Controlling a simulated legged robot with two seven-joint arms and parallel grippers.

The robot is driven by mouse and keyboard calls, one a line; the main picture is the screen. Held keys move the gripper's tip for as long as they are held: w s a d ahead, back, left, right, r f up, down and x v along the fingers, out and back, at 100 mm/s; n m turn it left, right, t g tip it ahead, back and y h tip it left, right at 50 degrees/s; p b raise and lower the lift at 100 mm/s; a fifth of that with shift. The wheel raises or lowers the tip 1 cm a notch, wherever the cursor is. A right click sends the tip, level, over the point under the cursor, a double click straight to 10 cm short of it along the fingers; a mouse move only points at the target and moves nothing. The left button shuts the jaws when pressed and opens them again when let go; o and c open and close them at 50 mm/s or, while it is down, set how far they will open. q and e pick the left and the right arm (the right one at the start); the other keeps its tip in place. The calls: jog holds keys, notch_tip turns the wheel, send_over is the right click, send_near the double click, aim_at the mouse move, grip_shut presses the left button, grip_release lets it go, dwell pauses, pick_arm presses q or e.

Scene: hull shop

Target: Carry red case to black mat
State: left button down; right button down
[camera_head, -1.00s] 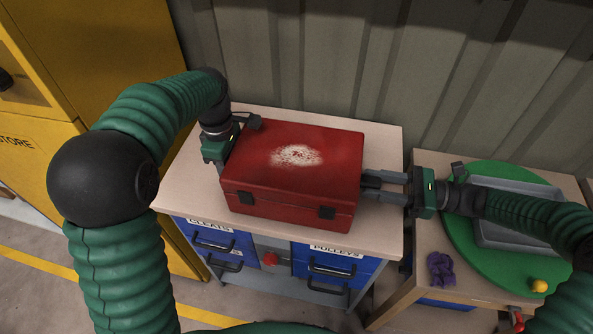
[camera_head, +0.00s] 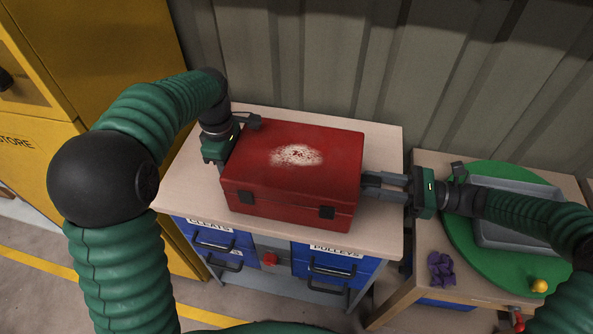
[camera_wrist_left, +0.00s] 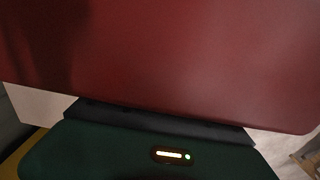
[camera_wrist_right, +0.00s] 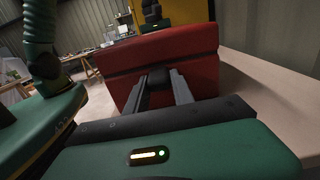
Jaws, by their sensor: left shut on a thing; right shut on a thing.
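The red case (camera_head: 290,175) is shut and sits on or just above the pale worktop (camera_head: 385,235); I cannot tell a gap. It has two black latches on its front and a worn pale patch on its lid. My left gripper (camera_head: 230,150) is at the case's left end, shut on it, with its fingers mostly hidden. My right gripper (camera_head: 372,187) is shut on the case's right end, at a dark handle (camera_wrist_right: 160,88) that shows between the fingers in the right wrist view. The case (camera_wrist_left: 180,50) fills most of the left wrist view. No black mat is in view.
Blue drawers (camera_head: 330,268) lie under the worktop. To the right, a lower table (camera_head: 420,275) carries a green round board (camera_head: 465,250), a grey tray (camera_head: 490,238), a purple cloth-like item (camera_head: 440,268) and a yellow ball (camera_head: 538,286). A yellow cabinet (camera_head: 110,55) stands left; a ribbed wall (camera_head: 320,60) is behind.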

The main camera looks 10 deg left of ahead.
pick_arm(q)
jog(key=shift+r, duration=0.1)
dwell(0.6)
